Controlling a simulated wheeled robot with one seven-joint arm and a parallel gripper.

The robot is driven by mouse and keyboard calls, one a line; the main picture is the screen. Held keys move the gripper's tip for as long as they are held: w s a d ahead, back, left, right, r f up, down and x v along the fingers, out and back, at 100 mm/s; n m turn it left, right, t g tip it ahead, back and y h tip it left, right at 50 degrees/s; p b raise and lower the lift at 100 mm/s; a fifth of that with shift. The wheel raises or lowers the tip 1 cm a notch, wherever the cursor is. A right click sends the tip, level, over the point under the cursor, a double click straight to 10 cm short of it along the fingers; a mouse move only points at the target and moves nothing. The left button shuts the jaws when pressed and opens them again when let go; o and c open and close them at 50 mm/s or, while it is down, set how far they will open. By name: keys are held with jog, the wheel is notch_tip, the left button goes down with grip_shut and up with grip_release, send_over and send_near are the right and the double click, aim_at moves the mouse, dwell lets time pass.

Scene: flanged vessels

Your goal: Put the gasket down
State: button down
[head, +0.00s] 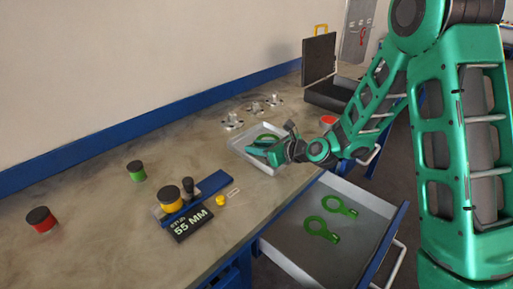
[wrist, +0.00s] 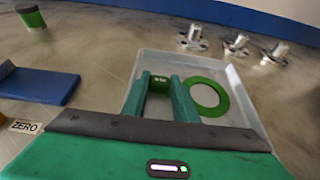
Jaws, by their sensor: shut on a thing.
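A green ring-shaped gasket with a labelled tab is at my gripper, its ring (wrist: 222,98) showing to the right of the fingers in the wrist view; in the head view the gasket (head: 268,137) is partly hidden by the gripper. My gripper (head: 257,148) is shut on the gasket's tab, which shows between the fingertips (wrist: 161,84). Gripper and gasket are over or inside a shallow light-grey tray (head: 238,140), whose rim (wrist: 238,78) surrounds them in the wrist view. I cannot tell whether the gasket touches the tray floor.
An open drawer (head: 290,250) holds two more green gaskets (head: 340,205). Flanged metal fittings (head: 232,121) stand behind the tray. An open black case (head: 320,58) stands at the back.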

jog(key=c, duration=1.7)
grip_release()
jog(key=v, duration=1.2)
